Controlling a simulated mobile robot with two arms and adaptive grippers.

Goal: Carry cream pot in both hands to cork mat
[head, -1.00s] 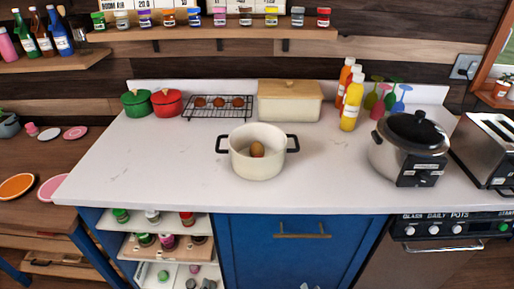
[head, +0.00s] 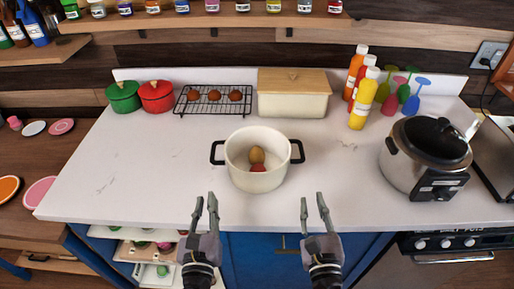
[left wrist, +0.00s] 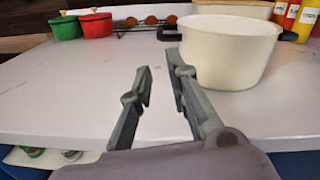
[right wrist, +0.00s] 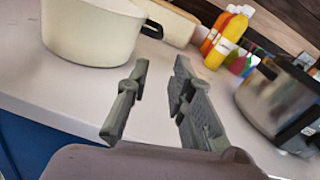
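The cream pot (head: 258,172) stands upright on the white counter, with a black handle on each side. A brown round item (head: 257,155) and a red item (head: 258,168) lie inside it. My left gripper (head: 206,205) is open and empty, in front of the pot and below its left handle. My right gripper (head: 314,206) is open and empty, in front of the pot to the right. The pot also shows in the left wrist view (left wrist: 225,55) and the right wrist view (right wrist: 90,32). Neither gripper touches it. I cannot make out a cork mat.
A rice cooker (head: 425,160) stands to the right on the counter. Behind are a bread bin (head: 292,100), sauce bottles (head: 363,104), a cooling rack (head: 213,103) and red (head: 156,97) and green (head: 123,97) small pots. The counter left of the pot is clear.

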